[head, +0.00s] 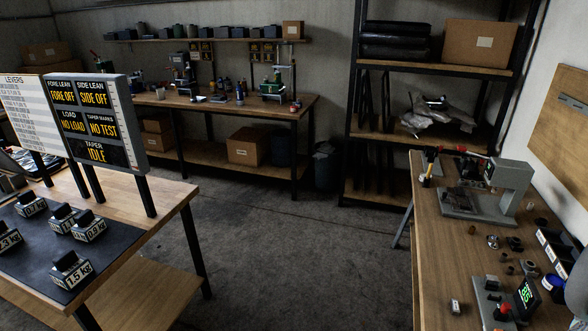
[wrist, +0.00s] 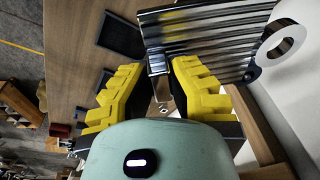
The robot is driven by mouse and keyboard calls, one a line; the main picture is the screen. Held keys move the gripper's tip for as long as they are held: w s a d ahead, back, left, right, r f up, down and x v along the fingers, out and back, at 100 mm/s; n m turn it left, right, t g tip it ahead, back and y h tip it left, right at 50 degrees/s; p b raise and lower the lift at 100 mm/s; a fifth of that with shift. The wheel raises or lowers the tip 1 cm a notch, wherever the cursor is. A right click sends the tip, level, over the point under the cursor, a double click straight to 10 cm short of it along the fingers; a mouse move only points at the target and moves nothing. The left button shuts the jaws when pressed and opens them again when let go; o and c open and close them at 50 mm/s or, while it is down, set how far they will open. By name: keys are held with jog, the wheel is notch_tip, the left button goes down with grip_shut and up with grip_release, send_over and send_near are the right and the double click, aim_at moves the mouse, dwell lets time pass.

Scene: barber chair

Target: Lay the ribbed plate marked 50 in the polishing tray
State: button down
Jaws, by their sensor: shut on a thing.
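In the wrist view, my gripper (wrist: 160,70) has yellow stepped fingers closed toward each other. It is shut on the near edge of a shiny ribbed metal plate (wrist: 215,40), which extends beyond the fingertips to the upper right. No mark 50 can be read on it. A shallow dark rectangular tray (wrist: 122,38) lies on a wooden surface left of the plate; I cannot tell whether it is the polishing tray. My gripper and the plate do not show in the head view.
In the wrist view, a white ring-shaped thing (wrist: 297,35) is right of the plate. In the head view, a right bench (head: 430,250) carries a grey machine (head: 512,180) and small parts. A left table (head: 165,195) holds weights and a display board (head: 97,122). Floor between is clear.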

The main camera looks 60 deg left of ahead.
jog(key=shift+s+d+f+m+g+b, duration=0.25)
jog(key=shift+s+d+f+m+b, duration=0.9)
jog(key=shift+s+f+b, duration=2.55)
jog(key=shift+s+d+f+m+g+b, duration=0.2)
jog(key=shift+s+d+f+m+b, duration=1.1)
jog(key=shift+f, duration=4.65)
jog(key=shift+s+d+f+m+g+b, duration=0.35)
jog(key=shift+s+f+m+b, duration=1.15)
jog(key=shift+s+f, duration=2.85)
jog(key=shift+w+f+b, duration=0.25)
jog(key=shift+w+f, duration=0.05)
jog(key=shift+f, duration=0.2)
jog(key=shift+w+f+b, duration=0.25)
jog(key=shift+w+f, duration=0.05)
jog(key=shift+f, duration=0.2)
jog(key=c, duration=1)
grip_release()
